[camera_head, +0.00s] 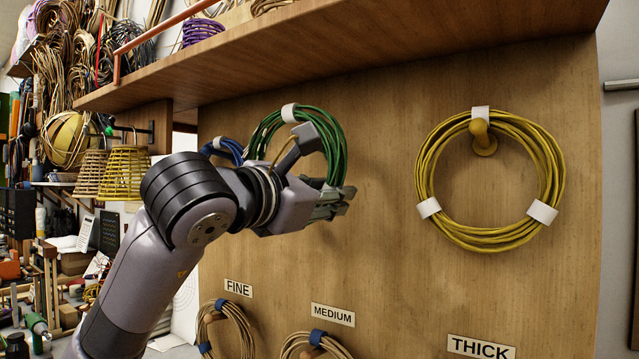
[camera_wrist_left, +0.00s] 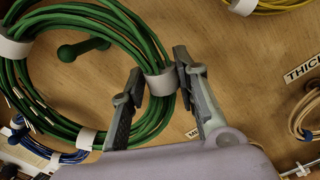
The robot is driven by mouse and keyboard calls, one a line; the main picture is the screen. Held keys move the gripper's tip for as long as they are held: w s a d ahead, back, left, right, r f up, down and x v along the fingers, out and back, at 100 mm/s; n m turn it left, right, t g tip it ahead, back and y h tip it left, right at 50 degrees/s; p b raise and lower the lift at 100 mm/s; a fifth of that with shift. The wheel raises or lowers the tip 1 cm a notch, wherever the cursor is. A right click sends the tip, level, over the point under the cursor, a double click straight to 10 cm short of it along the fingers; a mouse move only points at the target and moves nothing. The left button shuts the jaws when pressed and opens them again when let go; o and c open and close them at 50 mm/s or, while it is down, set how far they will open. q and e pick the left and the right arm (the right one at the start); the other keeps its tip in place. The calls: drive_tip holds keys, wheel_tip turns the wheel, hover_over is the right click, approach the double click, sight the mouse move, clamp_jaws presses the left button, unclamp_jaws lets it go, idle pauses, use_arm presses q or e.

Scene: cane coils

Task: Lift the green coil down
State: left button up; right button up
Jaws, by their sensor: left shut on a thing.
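The green coil (camera_head: 335,140) is upright against the wooden board, with a white band at its top. My left gripper (camera_head: 333,203) is at its lower right side. In the left wrist view, the coil (camera_wrist_left: 150,42) passes between the two fingers of my left gripper (camera_wrist_left: 158,72), which is shut on it at a pale band. A dark green peg (camera_wrist_left: 84,47) shows inside the coil's ring. I cannot tell whether the coil still rests on the peg. My gripper and wrist hide the coil's lower left in the head view. My right gripper is not in view.
A yellow coil (camera_head: 425,165) hangs on a yellow peg to the right. A blue coil (camera_head: 226,147) is close on the left. A wooden shelf (camera_head: 400,40) juts out above. Tan coils (camera_head: 232,330) hang below by the FINE, MEDIUM and THICK labels.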

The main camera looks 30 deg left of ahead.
use_arm(q)
drive_tip(key=shift+s+a+b, duration=0.15)
drive_tip(key=shift+s+b, duration=0.15)
drive_tip(key=shift+s, duration=0.8)
drive_tip(key=shift+s+a+b, duration=0.15)
drive_tip(key=shift+s+b, duration=0.1)
drive_tip(key=shift+s, duration=0.85)
